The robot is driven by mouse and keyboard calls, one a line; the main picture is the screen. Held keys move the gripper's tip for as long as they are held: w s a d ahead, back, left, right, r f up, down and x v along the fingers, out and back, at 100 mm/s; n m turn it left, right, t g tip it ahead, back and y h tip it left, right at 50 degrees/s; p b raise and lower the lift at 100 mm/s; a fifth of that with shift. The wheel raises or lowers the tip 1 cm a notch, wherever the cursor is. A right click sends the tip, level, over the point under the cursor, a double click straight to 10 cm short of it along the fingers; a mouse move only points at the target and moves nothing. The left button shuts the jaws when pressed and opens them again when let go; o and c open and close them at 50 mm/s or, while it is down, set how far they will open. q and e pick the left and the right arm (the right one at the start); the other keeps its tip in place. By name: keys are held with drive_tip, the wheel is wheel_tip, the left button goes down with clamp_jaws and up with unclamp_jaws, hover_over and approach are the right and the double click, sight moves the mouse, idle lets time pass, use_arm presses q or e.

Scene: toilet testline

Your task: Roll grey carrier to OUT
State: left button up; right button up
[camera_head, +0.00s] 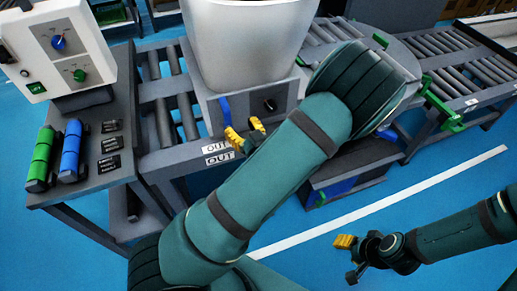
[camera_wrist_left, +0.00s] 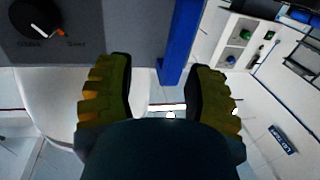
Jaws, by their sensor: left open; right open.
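The grey carrier (camera_head: 285,100) stands on the roller conveyor and bears a large white ceramic body (camera_head: 250,45). A blue lever (camera_head: 225,110) and a black knob (camera_head: 270,104) are on its front face. My left gripper (camera_head: 245,133) is open at that front face, its yellow fingertips just below the lever. In the left wrist view the blue lever (camera_wrist_left: 183,45) appears between the open fingers, closer to the right one; contact cannot be told. Two OUT labels (camera_head: 218,154) are on the conveyor edge below the carrier. My right gripper (camera_head: 350,257) is open and empty over the floor.
A side table (camera_head: 90,190) at the left holds a control box (camera_head: 60,50), a green cylinder (camera_head: 41,158) and a blue cylinder (camera_head: 70,150). Conveyor rollers (camera_head: 175,115) left of the carrier are bare. Another roller conveyor (camera_head: 465,75) lies at the right. My left arm hides part of the middle.

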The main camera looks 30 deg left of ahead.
use_arm(q)
drive_tip(key=v, duration=0.9)
idle(0.7)
drive_tip(key=shift+r, duration=0.1)
idle(0.4)
drive_tip(key=v, duration=1.2)
